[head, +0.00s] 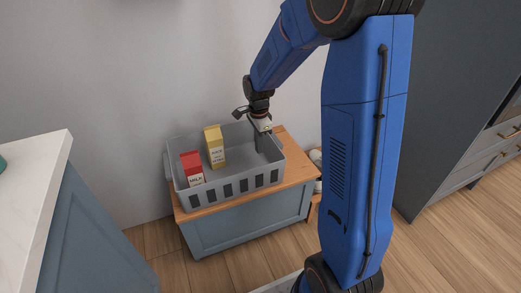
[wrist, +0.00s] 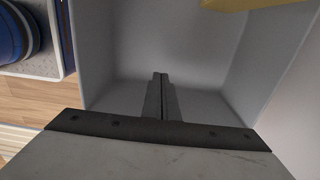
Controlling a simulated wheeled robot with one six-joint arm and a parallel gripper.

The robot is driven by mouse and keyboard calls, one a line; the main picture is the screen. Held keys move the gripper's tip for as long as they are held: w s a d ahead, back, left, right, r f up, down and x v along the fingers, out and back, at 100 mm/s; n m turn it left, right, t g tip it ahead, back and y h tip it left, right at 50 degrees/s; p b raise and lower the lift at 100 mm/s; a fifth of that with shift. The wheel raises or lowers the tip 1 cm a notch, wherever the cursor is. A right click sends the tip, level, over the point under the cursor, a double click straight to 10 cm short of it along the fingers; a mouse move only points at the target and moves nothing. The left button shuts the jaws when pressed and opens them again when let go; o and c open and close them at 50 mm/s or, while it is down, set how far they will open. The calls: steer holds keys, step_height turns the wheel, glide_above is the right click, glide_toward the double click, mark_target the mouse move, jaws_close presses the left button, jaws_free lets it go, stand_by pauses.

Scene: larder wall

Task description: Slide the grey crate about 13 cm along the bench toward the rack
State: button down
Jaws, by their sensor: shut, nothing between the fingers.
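The grey crate (head: 236,178) stands on the wooden top of the bench (head: 297,174); it has slots along its front wall. It holds a red-topped milk carton (head: 191,167) and a yellow carton (head: 214,147), both upright in its left and middle part. My gripper (head: 261,150) points down inside the crate's right end, near the right wall. In the wrist view my gripper (wrist: 160,77) has its fingers together and empty, with crate walls (wrist: 120,40) around them. I cannot tell whether the fingertips touch the crate. I cannot make out the rack clearly.
A white counter (head: 30,180) stands at the left, apart from the bench. A tall dark cabinet (head: 440,100) stands at the right. Pale objects (head: 316,157) show beside the bench's right end, partly hidden by my arm. Bare bench top shows right of the crate.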

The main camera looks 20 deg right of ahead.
mark_target(268, 158)
step_height(268, 158, down, 8)
steer(key=shift+s+r, duration=0.1)
steer(key=shift+r, duration=0.1)
steer(key=shift+d+f, duration=0.2)
steer(key=shift+d, duration=0.3)
steer(key=shift+d+f, duration=0.15)
steer(key=shift+d, duration=1.35)
steer(key=d, duration=1.3)
